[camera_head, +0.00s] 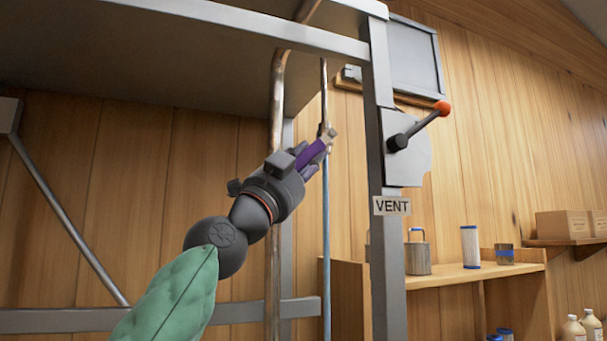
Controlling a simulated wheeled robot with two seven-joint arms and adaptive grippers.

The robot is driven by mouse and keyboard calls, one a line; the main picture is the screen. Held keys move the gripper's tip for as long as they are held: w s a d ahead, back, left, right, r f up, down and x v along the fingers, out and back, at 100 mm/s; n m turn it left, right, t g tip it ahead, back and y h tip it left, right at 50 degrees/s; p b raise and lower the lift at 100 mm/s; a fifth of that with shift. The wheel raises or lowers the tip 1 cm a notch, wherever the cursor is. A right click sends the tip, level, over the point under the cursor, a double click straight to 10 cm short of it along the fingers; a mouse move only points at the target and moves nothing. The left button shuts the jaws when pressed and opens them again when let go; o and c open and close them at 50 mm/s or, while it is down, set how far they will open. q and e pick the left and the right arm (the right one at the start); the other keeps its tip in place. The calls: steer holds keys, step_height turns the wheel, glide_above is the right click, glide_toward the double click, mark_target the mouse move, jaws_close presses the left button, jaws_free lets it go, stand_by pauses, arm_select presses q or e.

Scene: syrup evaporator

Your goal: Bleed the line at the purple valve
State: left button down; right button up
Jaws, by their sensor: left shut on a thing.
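The purple valve handle (312,153) shows at the upper middle of the head view, beside a thin vertical pipe (324,95). My left gripper (309,160) reaches up from the lower left and is shut on the purple handle. Its fingers hide part of the handle. A small pale metal fitting (329,134) shows just past the handle's upper end, at the pipe. Below it the pipe runs on down as a bluish line (326,230). My right gripper is not in view.
A grey metal post (383,250) stands right of the valve, with a VENT label (391,206) and an orange-knobbed lever (425,124). A copper pipe (276,100) runs behind my gripper. A wooden shelf (470,274) holds cans and a filter at right.

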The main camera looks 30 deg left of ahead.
arm_select(q)
steer(key=shift+s+a+r+n+t+y+b, duration=0.3)
steer(key=shift+s+n+t+y+b, duration=0.1)
steer(key=shift+n, duration=0.1)
steer(key=c, duration=1.2)
jaws_free()
steer(key=shift+o, duration=0.4)
steer(key=shift+w+d+f, duration=0.2)
steer(key=shift+w+f, duration=0.05)
steer(key=shift+w, duration=0.1)
steer(key=v, duration=1.2)
steer(key=shift+s, duration=0.25)
steer(key=shift+a+r, duration=0.1)
